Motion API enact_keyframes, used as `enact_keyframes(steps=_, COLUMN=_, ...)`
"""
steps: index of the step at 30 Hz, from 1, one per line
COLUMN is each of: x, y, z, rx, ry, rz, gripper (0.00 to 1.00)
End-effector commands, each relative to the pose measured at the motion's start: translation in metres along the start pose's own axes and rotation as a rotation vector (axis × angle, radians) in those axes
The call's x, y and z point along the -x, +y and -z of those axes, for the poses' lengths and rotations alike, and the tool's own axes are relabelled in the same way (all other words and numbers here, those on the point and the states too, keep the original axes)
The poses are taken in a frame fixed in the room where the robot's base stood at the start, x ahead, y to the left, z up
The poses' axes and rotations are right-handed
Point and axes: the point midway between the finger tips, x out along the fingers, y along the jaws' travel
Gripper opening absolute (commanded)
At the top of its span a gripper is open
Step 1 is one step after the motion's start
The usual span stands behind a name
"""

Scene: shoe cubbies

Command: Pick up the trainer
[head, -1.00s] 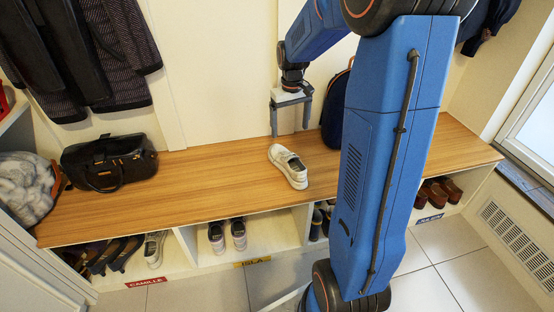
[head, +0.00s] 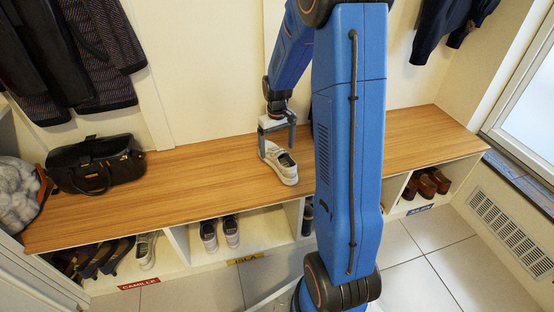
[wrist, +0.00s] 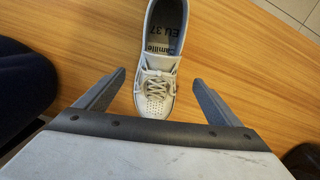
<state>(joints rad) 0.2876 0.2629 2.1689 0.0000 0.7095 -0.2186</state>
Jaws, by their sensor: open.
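The trainer (head: 281,164) is a pale grey-white lace-up shoe lying upright on the wooden bench top. In the wrist view the trainer (wrist: 158,85) shows its laces and perforated toe, and its insole reads "Camille" and "EU 37". My gripper (head: 277,153) is open and points down at the toe end of the trainer. In the wrist view my gripper (wrist: 158,78) has one finger on each side of the toe, with a gap on both sides. Nothing is held.
A black bag (head: 96,165) sits on the bench (head: 190,190) at the left. Cubbies below hold shoes, with labels CAMILLE (head: 139,284) and ISLA (head: 244,260). A dark item (wrist: 25,85) lies left in the wrist view. My arm hides part of the bench.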

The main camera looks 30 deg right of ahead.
Motion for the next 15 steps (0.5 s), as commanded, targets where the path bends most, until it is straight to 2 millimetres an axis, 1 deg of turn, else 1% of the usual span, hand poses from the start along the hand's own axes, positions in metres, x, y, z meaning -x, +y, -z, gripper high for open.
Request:
enact_keyframes(steps=5, x=-0.012, y=0.001, z=0.001, rx=0.0, ry=-0.002, rz=0.0, gripper=0.88)
enact_keyframes(steps=12, x=-0.043, y=0.003, z=0.003, rx=0.0, ry=-0.003, rz=0.001, gripper=0.88)
enact_keyframes(steps=15, x=-0.051, y=0.003, z=0.003, rx=0.0, ry=-0.002, rz=0.0, gripper=0.88)
